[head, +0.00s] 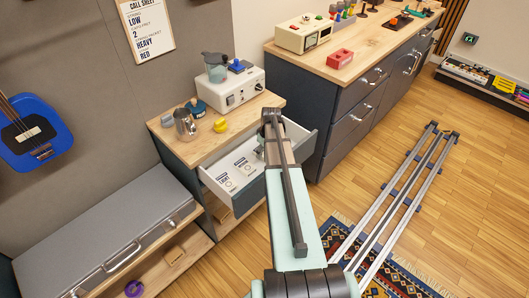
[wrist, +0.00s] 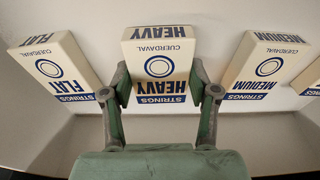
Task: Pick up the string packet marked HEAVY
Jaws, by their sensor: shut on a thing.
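The string packet marked HEAVY (wrist: 159,66) is a cream box with blue print and a blue ring, in the middle of the wrist view. My gripper (wrist: 160,88) is shut on it, with one green finger at each side. I cannot tell whether its bottom touches the drawer floor. In the head view my arm hides the gripper and this packet over the open drawer (head: 291,137). A packet marked FLAT (wrist: 60,68) stands to the left in the wrist view, and one marked MEDIUM (wrist: 266,66) to the right, both apart from my fingers.
Another packet (wrist: 309,80) is cut off at the right edge of the wrist view. A call sheet (head: 147,28) on the wall reads HEAVY. On the cabinet above the drawer stand a metal jug (head: 185,124), a yellow object (head: 220,125) and a blender-like device (head: 228,88).

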